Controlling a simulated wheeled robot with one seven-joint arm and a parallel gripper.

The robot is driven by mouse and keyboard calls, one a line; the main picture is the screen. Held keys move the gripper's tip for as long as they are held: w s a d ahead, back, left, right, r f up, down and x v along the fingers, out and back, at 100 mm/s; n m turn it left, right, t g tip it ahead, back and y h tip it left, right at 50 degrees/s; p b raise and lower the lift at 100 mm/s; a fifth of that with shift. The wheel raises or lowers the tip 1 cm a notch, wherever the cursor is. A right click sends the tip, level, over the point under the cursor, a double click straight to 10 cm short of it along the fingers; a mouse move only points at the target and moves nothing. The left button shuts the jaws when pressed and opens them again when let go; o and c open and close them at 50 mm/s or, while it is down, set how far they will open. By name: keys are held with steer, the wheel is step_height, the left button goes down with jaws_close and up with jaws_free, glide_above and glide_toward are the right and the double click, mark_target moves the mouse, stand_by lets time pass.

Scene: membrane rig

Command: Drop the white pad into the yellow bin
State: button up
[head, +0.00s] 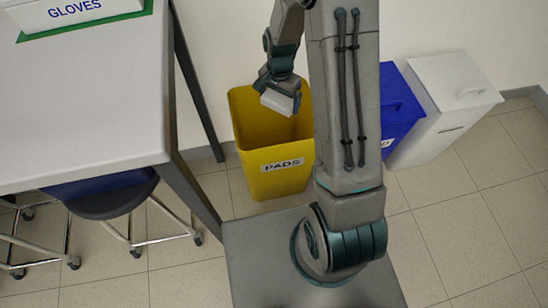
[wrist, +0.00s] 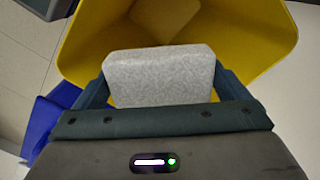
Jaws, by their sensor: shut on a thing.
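The white pad (head: 278,101) is held in my gripper (head: 281,92), whose jaws are shut on it. In the wrist view the pad (wrist: 160,76) spans the space between the two fingers. The yellow bin (head: 272,178), labelled PADS, stands on the floor with its top open. In the head view my gripper and the pad are over the bin's opening. In the wrist view the bin's wall (wrist: 245,38) surrounds the pad on the far side. I cannot tell exactly how high the pad is relative to the rim. Part of the bin is hidden by my arm.
A table (head: 80,110) with a white GLOVES box (head: 75,12) stands left of the bin. A blue bin (head: 400,108) and a white bin (head: 448,95) stand to the right. A blue stool (head: 112,198) sits under the table.

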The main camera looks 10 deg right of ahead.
steer(key=shift+f+b, duration=1.55)
steer(key=shift+f, duration=0.85)
steer(key=o, duration=0.7)
steer(key=shift+o, duration=0.2)
step_height(320, 180, up, 14)
steer(key=p, duration=0.4)
